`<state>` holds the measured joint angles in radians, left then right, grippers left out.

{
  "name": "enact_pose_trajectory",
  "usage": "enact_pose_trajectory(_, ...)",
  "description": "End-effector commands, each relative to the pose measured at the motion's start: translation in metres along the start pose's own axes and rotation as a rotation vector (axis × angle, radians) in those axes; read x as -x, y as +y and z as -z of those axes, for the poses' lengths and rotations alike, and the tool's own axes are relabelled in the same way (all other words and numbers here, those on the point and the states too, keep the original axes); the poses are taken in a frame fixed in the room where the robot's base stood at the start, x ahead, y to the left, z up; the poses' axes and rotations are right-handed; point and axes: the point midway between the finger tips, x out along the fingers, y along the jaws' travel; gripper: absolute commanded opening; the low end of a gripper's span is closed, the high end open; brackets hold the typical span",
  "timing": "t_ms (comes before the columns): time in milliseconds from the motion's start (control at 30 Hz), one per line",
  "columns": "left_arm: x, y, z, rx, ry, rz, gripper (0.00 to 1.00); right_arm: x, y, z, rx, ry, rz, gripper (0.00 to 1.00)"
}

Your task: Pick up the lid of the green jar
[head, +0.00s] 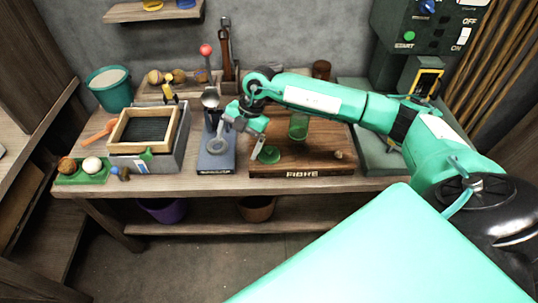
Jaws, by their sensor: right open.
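The green jar (298,127) is a see-through green cylinder standing on the brown wooden board, partly behind my right arm. A round green lid (269,155) with a raised middle lies on the board, left of and nearer than the jar. The lid is off the jar. My right gripper (242,137) reaches in from the right across the table. It is open and empty, just up and left of the lid. Its height above the lid is hard to tell. My left gripper is out of view.
The wooden board (316,160) fills the table's middle right. A blue-grey stand (217,162) with a ring is close left of the gripper. A framed tray (146,127), a green bucket (109,93) and a ball holder (83,171) stand further left. A dark green machine (410,50) is at right.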

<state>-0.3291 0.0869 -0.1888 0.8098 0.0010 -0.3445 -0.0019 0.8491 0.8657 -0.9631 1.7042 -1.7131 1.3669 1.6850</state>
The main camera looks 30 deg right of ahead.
Motion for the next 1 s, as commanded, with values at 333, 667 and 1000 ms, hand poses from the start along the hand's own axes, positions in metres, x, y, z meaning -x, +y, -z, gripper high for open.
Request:
enact_pose_trajectory(333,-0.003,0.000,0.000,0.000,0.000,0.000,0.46,0.058,-0.042,-0.082,-0.198,-0.348,0.201,0.96)
enact_pose_trajectory(667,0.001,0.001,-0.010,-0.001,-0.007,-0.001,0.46,0.004,-0.056,-0.101,-0.200,-0.351,0.206,0.96)
enact_pose_trajectory(1000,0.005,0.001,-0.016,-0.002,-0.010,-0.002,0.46,-0.025,-0.062,-0.110,-0.199,-0.349,0.204,0.96)
